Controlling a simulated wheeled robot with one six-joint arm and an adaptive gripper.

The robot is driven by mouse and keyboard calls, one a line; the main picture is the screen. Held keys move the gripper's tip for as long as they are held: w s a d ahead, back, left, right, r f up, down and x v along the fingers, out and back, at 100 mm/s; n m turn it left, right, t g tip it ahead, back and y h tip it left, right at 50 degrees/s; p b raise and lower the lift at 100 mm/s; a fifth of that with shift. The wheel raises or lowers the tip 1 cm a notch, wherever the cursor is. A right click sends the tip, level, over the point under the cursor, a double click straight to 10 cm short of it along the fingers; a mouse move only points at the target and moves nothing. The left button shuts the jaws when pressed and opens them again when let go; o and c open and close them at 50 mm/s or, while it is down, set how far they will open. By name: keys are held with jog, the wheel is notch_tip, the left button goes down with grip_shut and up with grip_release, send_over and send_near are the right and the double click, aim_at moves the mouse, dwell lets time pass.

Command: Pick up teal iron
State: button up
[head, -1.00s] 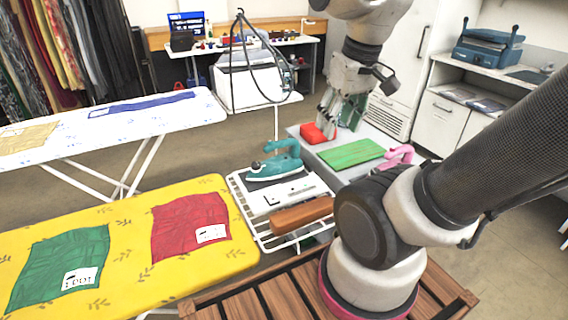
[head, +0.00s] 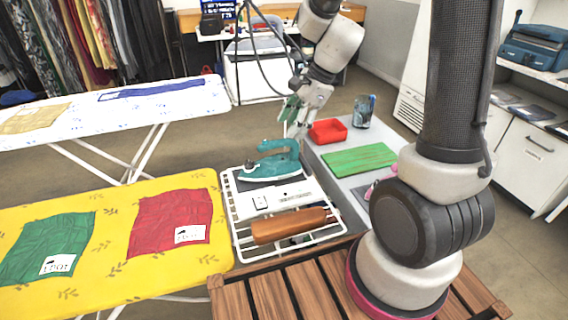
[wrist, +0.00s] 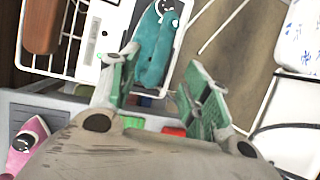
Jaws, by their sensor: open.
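The teal iron (head: 272,162) rests on a dark pad at the far end of a white wire rack (head: 232,206). It also shows in the wrist view (wrist: 153,45), beyond my fingers at the top middle. My gripper (head: 291,112) is above and behind the iron in the head view, pointing down, apart from it. In the wrist view my gripper (wrist: 165,85) has its two green-padded fingers spread wide with nothing between them.
A brown wooden roll (head: 290,225) lies at the rack's near end. A grey counter right of the rack holds a red tray (head: 327,131), a green board (head: 358,159) and a patterned cup (head: 364,110). A yellow ironing board (head: 120,275) stands left.

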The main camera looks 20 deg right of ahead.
aim_at(283, 139)
jog(key=x, duration=0.7)
jog(key=shift+w+a+f, duration=0.1)
jog(key=shift+a+f, duration=0.05)
jog(key=shift+f, duration=0.2)
grip_shut()
